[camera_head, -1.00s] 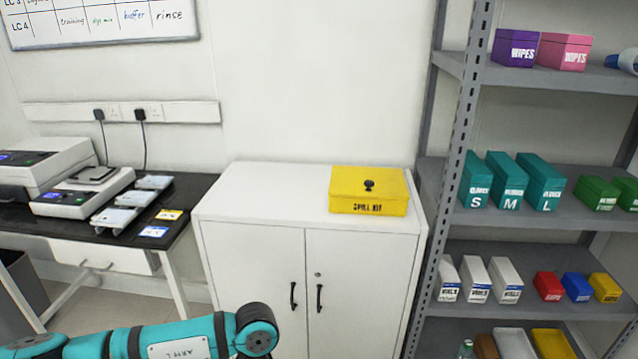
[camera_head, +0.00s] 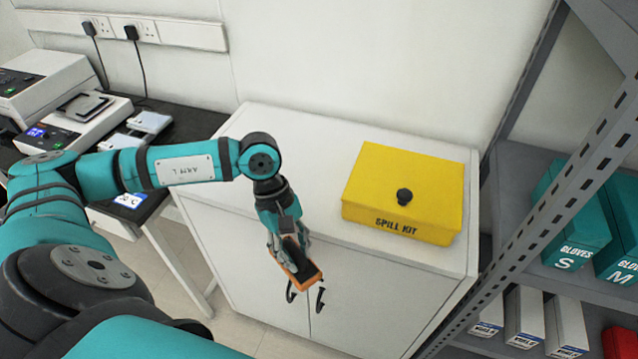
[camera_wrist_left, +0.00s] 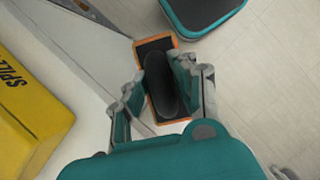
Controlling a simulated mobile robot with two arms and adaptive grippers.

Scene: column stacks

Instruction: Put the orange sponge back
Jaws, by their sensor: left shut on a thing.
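My left gripper (camera_head: 288,247) is shut on the orange sponge (camera_head: 301,275), a flat block with an orange edge and a dark top. It holds the sponge in front of the white cabinet, near the cabinet's front top edge. In the left wrist view the sponge (camera_wrist_left: 155,43) sits between the two fingers (camera_wrist_left: 158,92), with a dark oval part on it. The yellow spill kit box (camera_head: 405,180) stands on the cabinet top to the right of the gripper, its lid closed with a black knob. My right gripper is not in view.
The white cabinet (camera_head: 300,137) has bare top left of the box. A grey metal shelf rack (camera_head: 560,190) stands at the right with teal glove boxes (camera_head: 578,222) and white boxes (camera_head: 525,315). A black bench (camera_head: 190,130) with instruments is at the left.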

